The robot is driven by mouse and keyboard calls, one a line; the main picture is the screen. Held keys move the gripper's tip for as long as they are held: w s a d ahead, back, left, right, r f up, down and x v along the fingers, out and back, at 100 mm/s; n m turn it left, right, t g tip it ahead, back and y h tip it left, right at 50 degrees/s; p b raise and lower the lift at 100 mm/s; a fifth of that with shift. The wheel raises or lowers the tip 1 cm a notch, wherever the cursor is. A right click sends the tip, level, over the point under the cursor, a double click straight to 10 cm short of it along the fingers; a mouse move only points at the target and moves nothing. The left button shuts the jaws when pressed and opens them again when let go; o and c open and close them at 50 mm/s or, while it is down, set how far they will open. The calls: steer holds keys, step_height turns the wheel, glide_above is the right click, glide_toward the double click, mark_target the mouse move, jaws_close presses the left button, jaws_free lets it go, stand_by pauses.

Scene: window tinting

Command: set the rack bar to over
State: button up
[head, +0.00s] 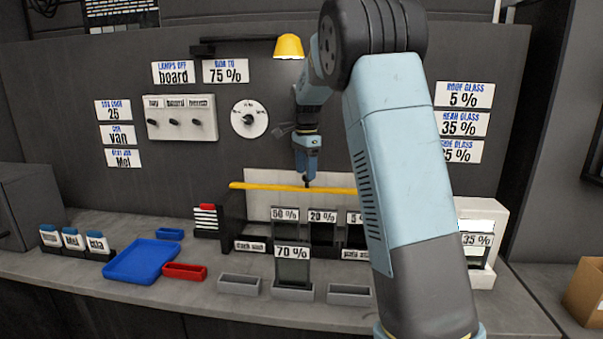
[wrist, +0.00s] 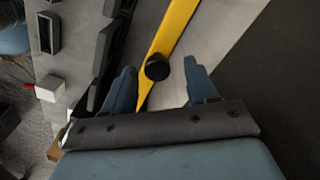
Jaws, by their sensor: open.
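The rack bar (head: 262,186) is a long yellow bar lying level across the rack, in front of its white back panel. Its right part is hidden behind my arm in the head view. In the wrist view the yellow bar (wrist: 172,38) runs up the picture and carries a round black knob (wrist: 157,67). My gripper (head: 307,180) points down at the bar from above. In the wrist view my gripper (wrist: 162,85) is open, with one finger on each side of the knob; I cannot tell whether either finger touches it.
Glass samples labelled 50 % (head: 285,214), 20 % (head: 322,216) and 70 % (head: 292,252) stand in the rack below the bar. A blue tray (head: 143,262) and a red tray (head: 185,271) lie on the bench to the left. A yellow lamp (head: 289,46) hangs above.

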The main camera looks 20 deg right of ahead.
steer(key=shift+f, duration=0.65)
steer(key=shift+r, duration=0.15)
jaws_close()
